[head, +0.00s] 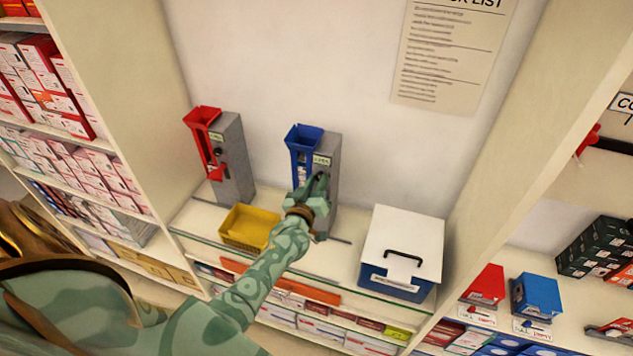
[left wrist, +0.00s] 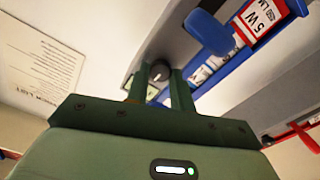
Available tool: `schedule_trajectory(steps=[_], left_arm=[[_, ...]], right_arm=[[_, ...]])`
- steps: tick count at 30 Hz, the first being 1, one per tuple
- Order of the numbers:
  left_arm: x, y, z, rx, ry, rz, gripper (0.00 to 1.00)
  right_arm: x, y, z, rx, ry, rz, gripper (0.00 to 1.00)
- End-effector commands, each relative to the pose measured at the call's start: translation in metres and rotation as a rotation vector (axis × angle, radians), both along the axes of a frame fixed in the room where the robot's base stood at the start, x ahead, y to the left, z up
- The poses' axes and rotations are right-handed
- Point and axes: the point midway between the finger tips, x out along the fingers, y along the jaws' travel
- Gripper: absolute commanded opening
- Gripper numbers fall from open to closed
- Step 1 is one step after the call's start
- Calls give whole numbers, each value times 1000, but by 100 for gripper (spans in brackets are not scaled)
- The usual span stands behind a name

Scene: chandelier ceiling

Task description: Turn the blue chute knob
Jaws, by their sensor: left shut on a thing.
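The blue chute (head: 303,138) stands upright on the shelf, fixed to a grey housing (head: 333,150). In the left wrist view the blue chute (left wrist: 215,62) holds a white and red box marked 5 W. My left gripper (head: 318,186) reaches to the front of the grey housing, and its fingers hide the knob in the head view. In the left wrist view a dark round knob with a grey face (left wrist: 157,73) sits between the two fingers of my left gripper (left wrist: 160,84), which is shut on it. My right gripper is not in view.
A red chute (head: 203,140) on a similar housing stands to the left. A yellow tray (head: 248,228) lies in front, beside my left forearm. A white-lidded blue box (head: 405,240) is at the right. Stocked shelves flank both sides; a paper list (head: 450,50) hangs on the wall.

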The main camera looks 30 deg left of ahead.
Motion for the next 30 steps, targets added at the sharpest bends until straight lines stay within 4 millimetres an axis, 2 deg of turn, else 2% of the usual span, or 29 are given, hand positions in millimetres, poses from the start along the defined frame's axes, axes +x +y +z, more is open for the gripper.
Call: schedule_trajectory(steps=[12, 13, 15, 25, 30], left_arm=[[0, -1, -2, -10, 2, -1, 1], [0, -1, -2, -10, 2, -1, 26], [0, -1, -2, -10, 2, -1, 45], [-3, -1, -1, -8, 0, -1, 45], [-27, -6, -1, -9, 1, 0, 45]], right_arm=[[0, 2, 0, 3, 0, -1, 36], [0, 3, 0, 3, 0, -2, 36], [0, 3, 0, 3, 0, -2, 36], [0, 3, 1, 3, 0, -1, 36], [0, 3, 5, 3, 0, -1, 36]])
